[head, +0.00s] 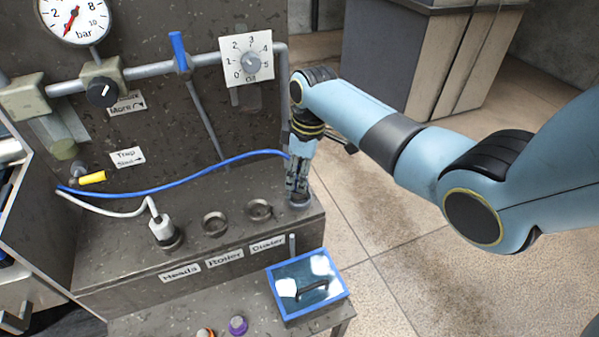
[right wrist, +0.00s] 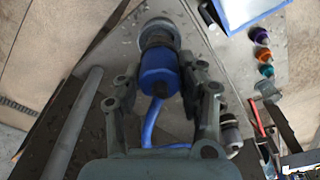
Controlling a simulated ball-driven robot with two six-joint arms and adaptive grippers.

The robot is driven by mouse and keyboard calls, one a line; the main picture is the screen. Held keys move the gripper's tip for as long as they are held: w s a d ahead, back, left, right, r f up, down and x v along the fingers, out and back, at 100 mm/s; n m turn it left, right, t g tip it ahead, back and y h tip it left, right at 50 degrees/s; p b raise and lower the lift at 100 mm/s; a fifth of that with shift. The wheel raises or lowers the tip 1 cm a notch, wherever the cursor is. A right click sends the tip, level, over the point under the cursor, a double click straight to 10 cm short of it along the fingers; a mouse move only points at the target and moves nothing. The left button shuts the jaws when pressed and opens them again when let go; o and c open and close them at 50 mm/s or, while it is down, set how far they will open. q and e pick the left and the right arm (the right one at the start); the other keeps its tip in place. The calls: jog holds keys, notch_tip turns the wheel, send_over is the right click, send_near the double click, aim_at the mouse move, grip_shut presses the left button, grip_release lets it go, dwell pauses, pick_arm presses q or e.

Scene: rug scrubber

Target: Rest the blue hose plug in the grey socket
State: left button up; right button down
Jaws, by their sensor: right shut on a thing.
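My right gripper (head: 298,188) points down at the right end of the grey-brown ledge. It is shut on the blue hose plug (right wrist: 160,77), as the right wrist view shows, with a finger on each side. The plug's dark nose meets a grey ring, the grey socket (right wrist: 158,24). I cannot tell how deep the nose sits. In the head view the gripper hides most of the plug. The blue hose (head: 190,176) trails from it leftward across the panel. My left gripper is not in view.
A white plug (head: 162,228) stands at the left of the ledge, beside two open round sockets (head: 215,222) (head: 260,209). A blue-rimmed box (head: 308,287) and a purple cap (head: 238,325) are below. The panel with gauge (head: 74,15) and dial (head: 247,59) rises behind.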

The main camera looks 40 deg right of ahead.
jog(key=shift+f+b, duration=0.65)
jog(key=shift+f, duration=0.45)
jog(key=c, duration=0.7)
grip_release()
jog(key=r, duration=0.8)
jog(key=s+d+r, duration=0.1)
jog(key=r, duration=0.3)
